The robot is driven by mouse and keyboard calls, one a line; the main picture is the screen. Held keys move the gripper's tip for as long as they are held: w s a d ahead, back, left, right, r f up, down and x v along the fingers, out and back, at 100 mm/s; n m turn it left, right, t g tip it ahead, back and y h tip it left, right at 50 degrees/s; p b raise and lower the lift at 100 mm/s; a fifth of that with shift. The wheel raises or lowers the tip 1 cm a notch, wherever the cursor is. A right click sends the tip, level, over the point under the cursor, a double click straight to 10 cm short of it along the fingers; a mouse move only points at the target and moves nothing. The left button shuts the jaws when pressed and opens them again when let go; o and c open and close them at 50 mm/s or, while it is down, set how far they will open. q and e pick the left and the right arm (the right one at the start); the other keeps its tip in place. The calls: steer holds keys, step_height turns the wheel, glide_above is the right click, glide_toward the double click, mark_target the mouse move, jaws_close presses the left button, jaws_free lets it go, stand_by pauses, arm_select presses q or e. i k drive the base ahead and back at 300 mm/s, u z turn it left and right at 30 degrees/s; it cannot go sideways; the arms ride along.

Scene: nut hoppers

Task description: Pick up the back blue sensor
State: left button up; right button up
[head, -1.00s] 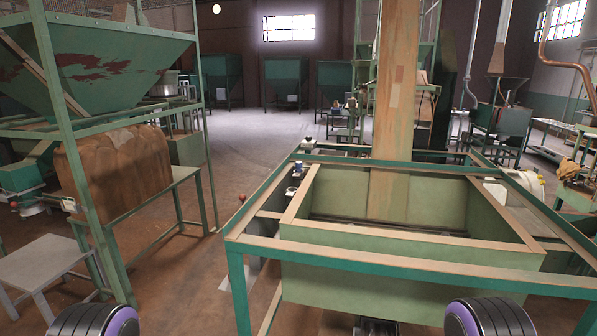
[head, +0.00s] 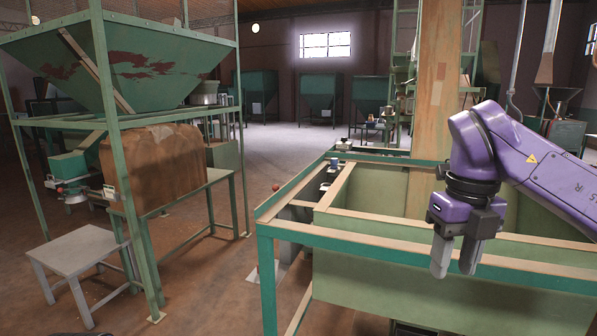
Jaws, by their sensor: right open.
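A small blue sensor (head: 335,163) stands on the far part of the left side of the green hopper frame (head: 268,250). A second small dark and pale fitting (head: 325,187) sits nearer on the same side; its colour is hard to tell. My right gripper (head: 455,263) hangs from a purple arm, fingers pointing down, over the front part of the hopper. It is open and empty, to the right of the blue sensor, nearer to me and well apart from it. My left gripper is out of view.
A red ball knob (head: 276,187) sticks up left of the frame. A grey stool (head: 80,252) and a green stand with a brown sack (head: 155,170) are at left. Open floor lies between.

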mark_target(334, 162)
steer(key=u, duration=1.1)
steer(key=i, duration=3.85)
steer(key=z, duration=2.2)
steer(key=i, duration=3.15)
steer(key=z, duration=2.25)
